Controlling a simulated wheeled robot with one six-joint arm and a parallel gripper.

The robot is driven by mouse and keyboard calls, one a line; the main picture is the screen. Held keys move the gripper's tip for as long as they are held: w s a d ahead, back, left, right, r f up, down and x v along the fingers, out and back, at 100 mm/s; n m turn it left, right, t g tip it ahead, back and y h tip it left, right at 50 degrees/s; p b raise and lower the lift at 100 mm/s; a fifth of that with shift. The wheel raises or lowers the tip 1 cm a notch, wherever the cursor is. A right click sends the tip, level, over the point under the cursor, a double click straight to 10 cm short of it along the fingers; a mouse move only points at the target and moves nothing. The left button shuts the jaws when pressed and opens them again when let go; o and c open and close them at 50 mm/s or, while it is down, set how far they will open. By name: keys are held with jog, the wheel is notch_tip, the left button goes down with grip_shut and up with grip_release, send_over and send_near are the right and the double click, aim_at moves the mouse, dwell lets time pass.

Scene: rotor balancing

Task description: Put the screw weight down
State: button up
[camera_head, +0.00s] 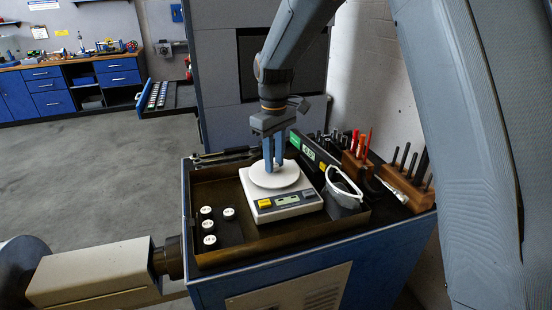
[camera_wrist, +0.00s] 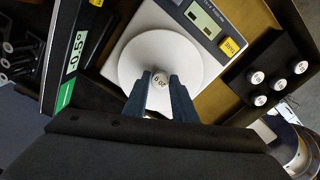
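The screw weight (camera_wrist: 160,79) is a small white-topped disc with a dark printed label, seen in the wrist view between my two fingertips. My gripper (camera_head: 274,168) points straight down over the round white plate (camera_head: 259,184) of the scale, and its blue fingers are shut on the weight. The fingers hide the weight in the head view. The fingertips are at or just above the plate; I cannot tell whether the weight touches it. The scale (camera_head: 286,203) has a small display (camera_wrist: 201,17) and a yellow button; I cannot read the display.
Several other white-topped weights (camera_head: 207,225) stand in the brown tray (camera_head: 234,255) left of the scale. Behind stand a green-lit readout box (camera_head: 307,152) and wooden tool blocks (camera_head: 405,187).

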jog(key=shift+o, duration=1.3)
notch_tip(320, 180, up, 12)
jog(key=b, duration=0.3)
jog(key=shift+r+b, duration=0.15)
jog(key=shift+b, duration=0.2)
